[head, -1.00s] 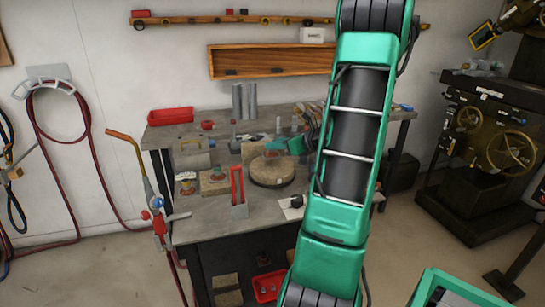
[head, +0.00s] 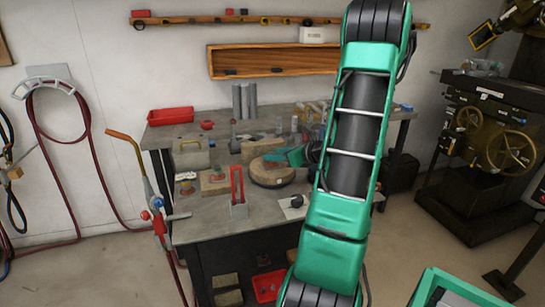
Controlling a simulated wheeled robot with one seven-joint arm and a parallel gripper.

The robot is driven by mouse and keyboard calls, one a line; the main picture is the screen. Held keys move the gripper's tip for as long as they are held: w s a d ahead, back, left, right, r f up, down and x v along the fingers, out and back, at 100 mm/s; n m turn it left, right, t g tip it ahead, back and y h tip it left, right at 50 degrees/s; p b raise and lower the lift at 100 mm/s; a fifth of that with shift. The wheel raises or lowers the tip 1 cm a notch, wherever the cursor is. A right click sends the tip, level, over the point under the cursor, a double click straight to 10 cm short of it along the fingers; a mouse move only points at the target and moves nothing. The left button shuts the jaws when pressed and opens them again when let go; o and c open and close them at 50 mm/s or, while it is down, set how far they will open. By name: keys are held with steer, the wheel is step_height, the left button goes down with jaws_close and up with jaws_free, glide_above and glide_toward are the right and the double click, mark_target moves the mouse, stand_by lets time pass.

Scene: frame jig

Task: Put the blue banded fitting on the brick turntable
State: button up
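The brick turntable (head: 268,177) is a round tan disc with a dark rim, on the workbench left of my arm. My gripper (head: 272,157), green and small in this view, is low over the back of the disc and points left. Its fingertips are too small to tell whether they are open or shut, or whether they hold anything. I cannot pick out the blue banded fitting for certain; it may be hidden at the gripper or among the small parts on the bench.
A torch stand (head: 158,215) is at the left front.

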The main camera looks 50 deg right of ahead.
steer(key=shift+r, duration=0.15)
steer(key=v, duration=1.1)
steer(key=s+a+f+n+g+y, duration=0.15)
steer(key=a+n+g, duration=0.25)
steer(key=a+n, duration=0.4)
steer(key=a+f+n+g+y, duration=0.1)
steer(key=a+f+n+g, duration=0.25)
steer(key=a+n, duration=0.5)
steer(key=s+a+r+n+g+h, duration=0.2)
steer(key=s+a+n+g, duration=0.4)
steer(key=s+a+n, duration=0.3)
steer(key=s+r+n, duration=0.1)
steer(key=s+n, duration=0.3)
steer(key=shift+s, duration=0.2)
steer(key=shift+r+n, duration=0.1)
steer(key=shift+n, duration=0.15)
